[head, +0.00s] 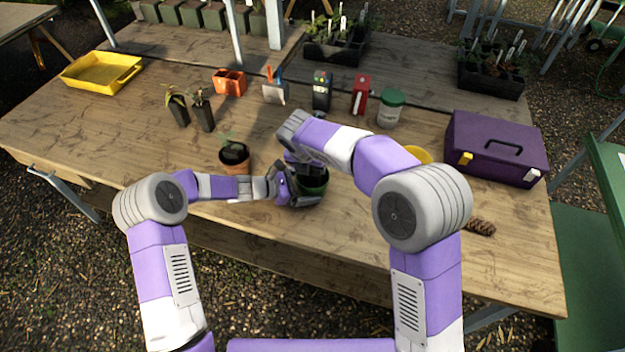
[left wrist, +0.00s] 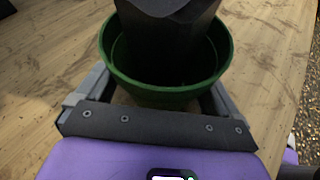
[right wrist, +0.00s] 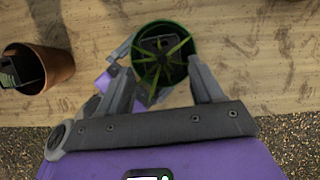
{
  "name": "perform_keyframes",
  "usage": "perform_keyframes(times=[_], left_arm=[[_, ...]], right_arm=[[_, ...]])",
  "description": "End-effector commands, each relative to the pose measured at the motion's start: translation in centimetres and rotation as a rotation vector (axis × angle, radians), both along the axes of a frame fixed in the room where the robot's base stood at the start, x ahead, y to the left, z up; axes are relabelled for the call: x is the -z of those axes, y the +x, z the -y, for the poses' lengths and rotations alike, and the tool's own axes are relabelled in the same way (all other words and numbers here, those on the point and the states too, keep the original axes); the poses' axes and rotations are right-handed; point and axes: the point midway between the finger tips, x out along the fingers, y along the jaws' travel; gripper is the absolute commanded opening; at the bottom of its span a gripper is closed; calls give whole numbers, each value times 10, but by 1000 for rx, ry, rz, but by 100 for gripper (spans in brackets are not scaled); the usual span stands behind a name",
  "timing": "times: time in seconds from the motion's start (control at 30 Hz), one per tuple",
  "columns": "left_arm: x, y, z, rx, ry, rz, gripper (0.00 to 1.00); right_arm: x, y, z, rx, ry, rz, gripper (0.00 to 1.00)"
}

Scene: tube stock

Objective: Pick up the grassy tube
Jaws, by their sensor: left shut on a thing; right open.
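The grassy tube, a black square pot with thin spiky green leaves, stands in a green round pot (head: 317,187). In the right wrist view the grassy tube (right wrist: 163,58) is seen from above inside the green pot (right wrist: 178,32). In the left wrist view the black tube (left wrist: 165,45) rises above the green rim (left wrist: 150,92). My left gripper (head: 291,190) is shut on the green pot, one finger on each side. My right gripper (right wrist: 163,78) is open above the tube, its fingers apart on either side. In the head view my right arm partly hides the tube.
A terracotta pot (head: 235,160) with a seedling stands just left. Two black tubes with plants (head: 203,113) stand farther back left. A jar (head: 391,108), a red box (head: 361,95) and a purple toolbox (head: 495,148) stand behind and right. The table's front edge is close.

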Motion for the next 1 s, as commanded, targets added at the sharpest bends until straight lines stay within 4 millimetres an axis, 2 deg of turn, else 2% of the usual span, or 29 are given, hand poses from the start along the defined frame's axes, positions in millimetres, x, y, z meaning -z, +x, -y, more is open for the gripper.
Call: perform_keyframes(times=[0.1, 0.23, 0.57, 0.9, 1.0], left_arm=[[0, 0, 0, 0, 0, 0, 65], [0, 0, 0, 0, 0, 0, 65], [0, 0, 0, 0, 0, 0, 65], [0, 0, 0, 0, 0, 0, 65], [0, 0, 0, 0, 0, 0, 65]], right_arm=[[19, 6, 5, 2, -4, -5, 66], [35, 13, 6, 1, -2, -4, 66], [41, 16, 7, 1, 0, -1, 66], [41, 16, 7, 1, 0, -1, 15], [41, 16, 7, 1, 0, 0, 3]])
